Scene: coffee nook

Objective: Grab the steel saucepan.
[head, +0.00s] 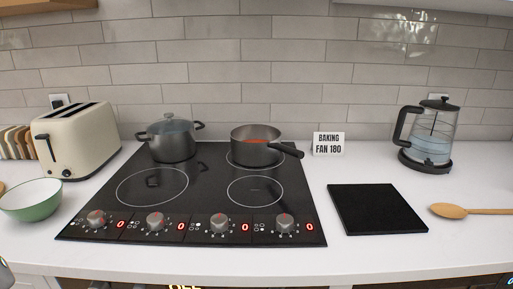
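The steel saucepan (256,150) stands upright and uncovered on the back right ring of the black glass cooktop (218,200). It is dark grey metal, with something orange-red visible inside. Its dark handle (288,149) points to the right and slightly toward the front, reaching the cooktop's right edge. My gripper cannot be made out in the head view.
A lidded grey pot (171,142) stands on the back left ring; both front rings are bare. A toaster (78,138) and green bowl (31,202) are left. A sign (328,144), black board (377,209), kettle (431,135) and wooden spoon (450,211) are right.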

